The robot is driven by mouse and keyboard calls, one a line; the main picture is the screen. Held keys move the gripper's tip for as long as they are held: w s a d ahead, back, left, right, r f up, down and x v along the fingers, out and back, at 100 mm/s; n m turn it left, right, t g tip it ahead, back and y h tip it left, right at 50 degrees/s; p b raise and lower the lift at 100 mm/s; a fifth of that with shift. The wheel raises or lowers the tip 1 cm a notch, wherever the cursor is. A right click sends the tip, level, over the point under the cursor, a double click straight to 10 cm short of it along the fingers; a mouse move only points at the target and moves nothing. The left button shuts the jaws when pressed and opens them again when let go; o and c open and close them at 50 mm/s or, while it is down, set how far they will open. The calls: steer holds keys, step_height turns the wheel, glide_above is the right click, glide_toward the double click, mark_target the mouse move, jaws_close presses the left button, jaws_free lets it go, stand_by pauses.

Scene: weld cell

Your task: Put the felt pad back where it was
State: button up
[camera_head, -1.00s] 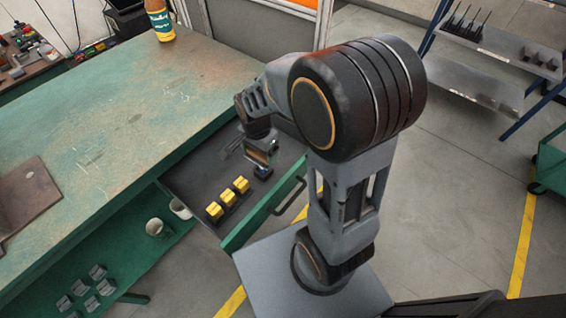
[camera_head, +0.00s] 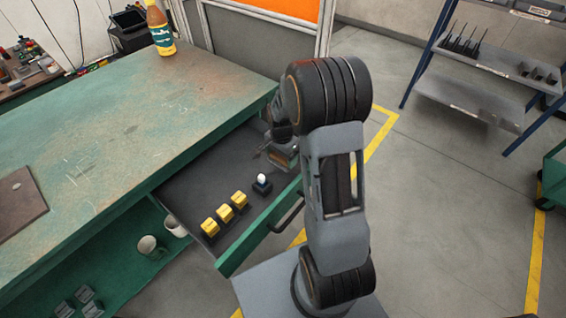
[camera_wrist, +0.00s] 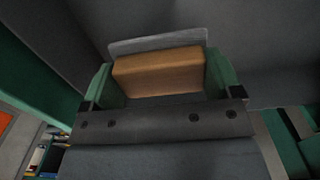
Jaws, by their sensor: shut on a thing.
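In the wrist view a tan block with a grey flat layer along its far side, which I take as the felt pad (camera_wrist: 160,72), sits between the two green fingers of my gripper (camera_wrist: 165,80). The fingers touch its two ends. In the head view my gripper (camera_head: 282,152) is low over the back right part of the open drawer (camera_head: 195,182), mostly hidden behind my own arm. I cannot tell whether the pad touches the drawer floor.
Three yellow blocks (camera_head: 224,213) stand in a row at the drawer's front left. A dark holder with a white rounded top (camera_head: 262,184) stands nearer the gripper. The green workbench (camera_head: 130,125) carries a bottle (camera_head: 160,28). Two cups (camera_head: 150,247) are on the shelf below.

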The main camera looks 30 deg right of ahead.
mark_target(283, 162)
steer(key=shift+w+d+f, duration=0.1)
steer(key=shift+d+f, duration=0.05)
steer(key=shift+f, duration=0.1)
steer(key=shift+w+d+f+b, duration=0.15)
steer(key=shift+f+b, duration=0.15)
steer(key=shift+f, duration=0.6)
steer(key=shift+w+d+f+b, duration=0.1)
steer(key=shift+f+b, duration=0.15)
steer(key=shift+f, duration=0.65)
steer(key=shift+f, duration=0.15)
steer(key=o, duration=0.6)
steer(key=shift+s, duration=0.1)
steer(key=shift+o, duration=0.2)
